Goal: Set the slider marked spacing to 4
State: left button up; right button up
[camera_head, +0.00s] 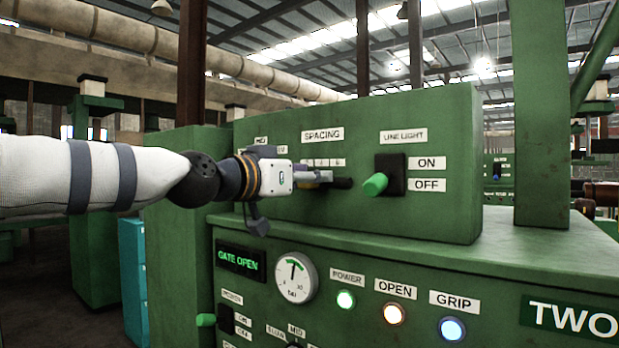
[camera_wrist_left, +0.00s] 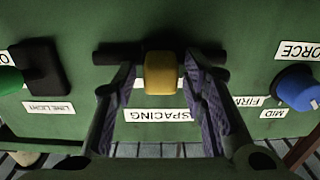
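The spacing slider has a yellow knob (camera_wrist_left: 161,72) on a dark horizontal slot (camera_wrist_left: 118,54) under the SPACING label (camera_head: 322,135). The wrist view shows this upside down, with the knob near the slot's middle. My left gripper (camera_wrist_left: 160,75) is open, with one finger on each side of the knob and a small gap on both sides. In the head view my left gripper (camera_head: 322,180) reaches the panel from the left and hides most of the slot. The scale numbers are partly covered and too small to read surely, so the setting cannot be told. My right gripper is not in view.
Right of the slider is the line light switch (camera_head: 392,176) with a green lever, which also shows in the wrist view (camera_wrist_left: 42,68). A blue force knob (camera_wrist_left: 298,88) is on the slider's other side. A ledge with a gauge (camera_head: 295,278) and lamps lies below.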

pick_arm(q)
jog(key=v, duration=1.2)
